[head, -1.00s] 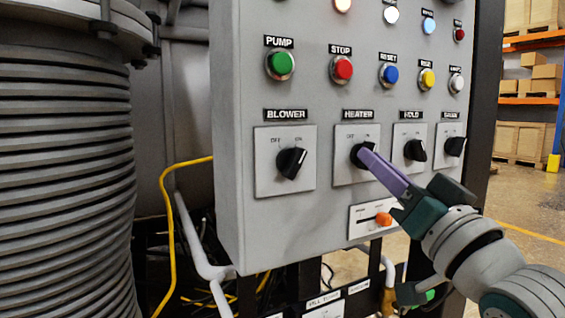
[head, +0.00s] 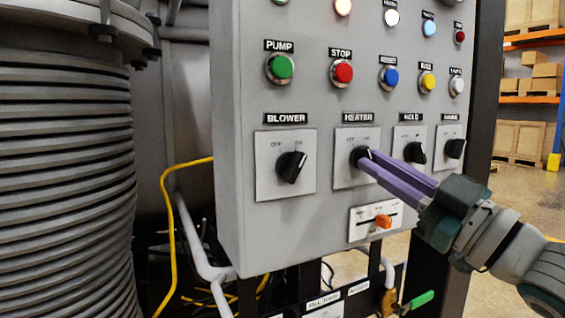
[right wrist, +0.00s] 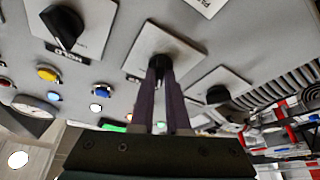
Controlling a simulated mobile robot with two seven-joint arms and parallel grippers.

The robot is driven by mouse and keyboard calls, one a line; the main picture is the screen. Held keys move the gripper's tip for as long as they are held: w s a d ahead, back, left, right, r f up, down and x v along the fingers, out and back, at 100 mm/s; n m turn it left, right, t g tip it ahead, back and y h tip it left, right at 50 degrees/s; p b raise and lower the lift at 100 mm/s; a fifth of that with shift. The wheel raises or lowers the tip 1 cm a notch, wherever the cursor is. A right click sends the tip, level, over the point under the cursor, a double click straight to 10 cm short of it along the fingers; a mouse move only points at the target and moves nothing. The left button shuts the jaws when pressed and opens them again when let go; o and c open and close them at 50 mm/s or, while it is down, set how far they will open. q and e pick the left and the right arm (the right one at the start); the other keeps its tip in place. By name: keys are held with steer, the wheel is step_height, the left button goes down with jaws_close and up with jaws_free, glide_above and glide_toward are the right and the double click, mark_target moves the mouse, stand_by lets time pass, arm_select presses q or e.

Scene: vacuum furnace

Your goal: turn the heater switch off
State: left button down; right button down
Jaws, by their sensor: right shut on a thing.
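The heater switch (head: 360,154) is a black rotary knob on a pale square plate under the HEATER label, with OFF marked at the upper left and ON at the upper right. My right gripper (head: 366,160) has its two long purple fingers shut on this knob. The fingers partly hide the knob, so its exact pointing is hard to tell. In the right wrist view the heater knob (right wrist: 159,61) sits between the fingertips (right wrist: 160,72). My left gripper is not in view.
The blower knob (head: 291,166) is left of the heater switch, and the hold knob (head: 414,152) is close on its right. An orange slider (head: 383,221) lies below. Push buttons, including a red one (head: 342,72), line the panel above. A ribbed column (head: 62,180) stands left.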

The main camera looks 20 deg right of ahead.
steer(key=shift+n+y, duration=0.4)
steer(key=shift+n, duration=0.3)
steer(key=c, duration=0.9)
jaws_free()
steer(key=v, duration=1)
steer(key=shift+r, duration=0.15)
